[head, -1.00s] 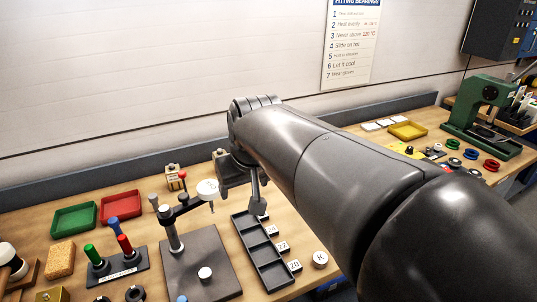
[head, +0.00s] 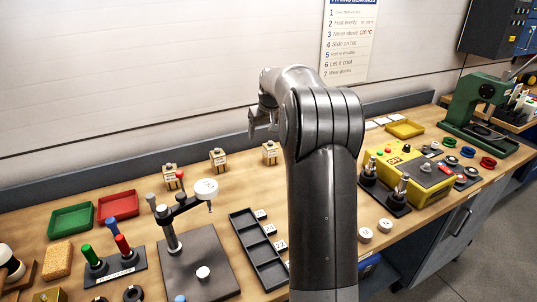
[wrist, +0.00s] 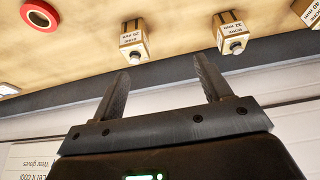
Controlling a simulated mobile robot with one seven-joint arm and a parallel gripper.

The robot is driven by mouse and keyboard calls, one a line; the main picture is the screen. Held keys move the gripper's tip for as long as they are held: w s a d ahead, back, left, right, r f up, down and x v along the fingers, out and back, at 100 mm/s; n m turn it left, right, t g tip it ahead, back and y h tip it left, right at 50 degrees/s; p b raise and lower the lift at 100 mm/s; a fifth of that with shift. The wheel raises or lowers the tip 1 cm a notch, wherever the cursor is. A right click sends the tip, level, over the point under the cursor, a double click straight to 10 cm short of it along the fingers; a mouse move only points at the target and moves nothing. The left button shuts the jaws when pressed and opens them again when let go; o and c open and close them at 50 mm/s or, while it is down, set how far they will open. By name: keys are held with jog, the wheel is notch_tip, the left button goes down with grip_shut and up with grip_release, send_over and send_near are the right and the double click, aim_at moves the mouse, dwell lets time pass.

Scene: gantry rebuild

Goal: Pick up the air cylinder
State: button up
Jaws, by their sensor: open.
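Three small cream blocks with dark labels, which look like air cylinders, stand in a row along the back of the bench: left (head: 171,176), middle (head: 219,160) and right (head: 270,153). In the wrist view two show whole, one at left (wrist: 134,41) and one at right (wrist: 231,33). A third is cut off at the top right corner (wrist: 310,10). Their labels read BORE and a size in mm; I cannot read the sizes surely. My gripper (wrist: 161,68) is open and empty, apart from the blocks. In the head view it (head: 262,122) is raised behind my arm.
A lever stand (head: 185,210) with a white disc rises left of centre, and a dark compartment tray (head: 268,270) lies beside it. A yellow box (head: 425,172) stands at right. The red ring (wrist: 40,15) lies at the wrist view's top left. The wall is close behind.

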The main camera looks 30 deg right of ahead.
send_near(269, 146)
jog(key=f, duration=0.2)
jog(key=x, duration=0.5)
jog(key=shift+w+f, duration=0.1)
jog(key=shift+w, duration=0.25)
jog(key=shift+d+x, duration=0.15)
jog(key=shift+x, duration=1.2)
jog(key=shift+d+x, duration=0.2)
jog(key=shift+x, duration=1.2)
jog(key=shift+w, duration=0.1)
jog(key=c, duration=1.4)
